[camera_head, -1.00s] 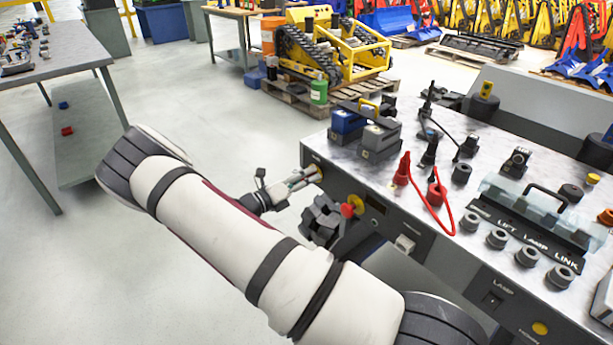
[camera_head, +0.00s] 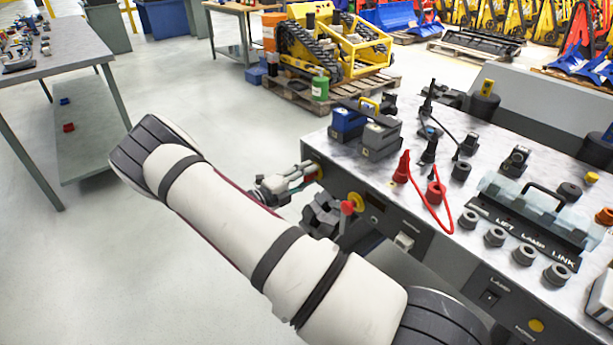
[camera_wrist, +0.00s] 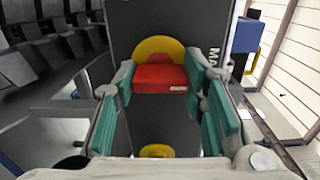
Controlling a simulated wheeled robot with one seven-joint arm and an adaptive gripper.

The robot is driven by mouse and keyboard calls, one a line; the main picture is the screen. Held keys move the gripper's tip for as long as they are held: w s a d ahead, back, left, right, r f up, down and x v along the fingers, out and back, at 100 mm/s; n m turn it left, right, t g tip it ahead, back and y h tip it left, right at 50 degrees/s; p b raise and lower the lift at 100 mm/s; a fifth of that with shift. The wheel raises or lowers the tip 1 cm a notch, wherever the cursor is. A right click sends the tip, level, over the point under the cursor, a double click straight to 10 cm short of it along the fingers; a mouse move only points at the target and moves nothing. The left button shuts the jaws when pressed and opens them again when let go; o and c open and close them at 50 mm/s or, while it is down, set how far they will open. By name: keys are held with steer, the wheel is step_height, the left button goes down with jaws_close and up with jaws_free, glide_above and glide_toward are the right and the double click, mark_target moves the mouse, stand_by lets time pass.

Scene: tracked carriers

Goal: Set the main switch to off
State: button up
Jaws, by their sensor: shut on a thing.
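The main switch has a red handle (camera_wrist: 160,78) on a yellow round plate (camera_wrist: 160,46), set in a dark panel. In the wrist view the red handle lies crosswise between the green-padded fingertips of my gripper (camera_wrist: 161,82), which touch its two ends. My gripper is shut on the handle. In the head view my gripper (camera_head: 312,172) is at the left end of the console front, over the switch, whose handle is mostly hidden there. White letters beginning with M show beside the switch in the wrist view; the rest is covered by a finger.
A second red knob (camera_head: 347,207) on a yellow plate sits on the console front to the right, close to my gripper. Blue and grey boxes (camera_head: 348,122) stand on the console top (camera_head: 398,143) above. The floor left of the console is clear up to a grey table (camera_head: 60,52).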

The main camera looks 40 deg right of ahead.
steer(key=shift+w, duration=0.1)
stand_by(0.4)
steer(key=o, duration=1.2)
steer(key=shift+c, duration=0.2)
steer(key=a, duration=1.2)
steer(key=shift+s, duration=0.25)
